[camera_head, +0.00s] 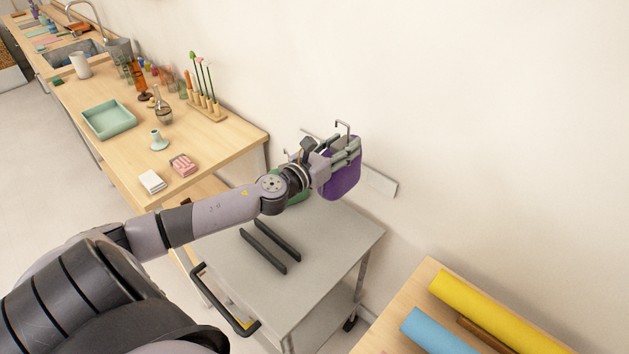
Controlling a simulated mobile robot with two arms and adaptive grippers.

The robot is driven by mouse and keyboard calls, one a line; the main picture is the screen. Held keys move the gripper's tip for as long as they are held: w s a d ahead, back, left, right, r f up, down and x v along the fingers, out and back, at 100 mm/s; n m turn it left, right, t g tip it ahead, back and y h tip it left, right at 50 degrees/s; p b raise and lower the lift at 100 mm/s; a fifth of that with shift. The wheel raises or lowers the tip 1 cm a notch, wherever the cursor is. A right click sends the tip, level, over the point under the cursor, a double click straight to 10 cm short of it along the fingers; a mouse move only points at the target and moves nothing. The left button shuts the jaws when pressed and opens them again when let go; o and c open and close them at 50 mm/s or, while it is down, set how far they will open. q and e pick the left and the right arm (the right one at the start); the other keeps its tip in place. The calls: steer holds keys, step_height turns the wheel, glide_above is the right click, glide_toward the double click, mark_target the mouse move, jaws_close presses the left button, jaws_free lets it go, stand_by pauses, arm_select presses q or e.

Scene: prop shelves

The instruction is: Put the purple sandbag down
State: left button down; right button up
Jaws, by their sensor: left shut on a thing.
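The purple sandbag (343,177) is in the grip of my left gripper (347,155). The gripper is shut on it, and its fingers cover the upper part of the bag. The bag appears to be above the far end of a grey metal cart (325,262), near the wall; I cannot tell whether it touches anything. A green thing (298,197) lies on the cart, mostly hidden behind my left wrist. My right gripper is not in view.
Two dark bars (264,247) lie on the cart. A wooden table (213,150) at left holds a teal tray (109,119), folded cloths and glassware. A lower wooden surface at right bears yellow (490,308) and blue (436,332) rolls. The cart's right part is bare.

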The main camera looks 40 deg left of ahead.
arm_select(q)
step_height(320, 180, down, 19)
steer(key=b, duration=0.9)
steer(key=shift+w+b, duration=0.15)
steer(key=shift+b, duration=0.25)
steer(key=c, duration=1.4)
jaws_free()
steer(key=shift+f, duration=0.4)
steer(key=o, duration=0.5)
steer(key=shift+s+r, duration=0.1)
steer(key=shift+s, duration=0.1)
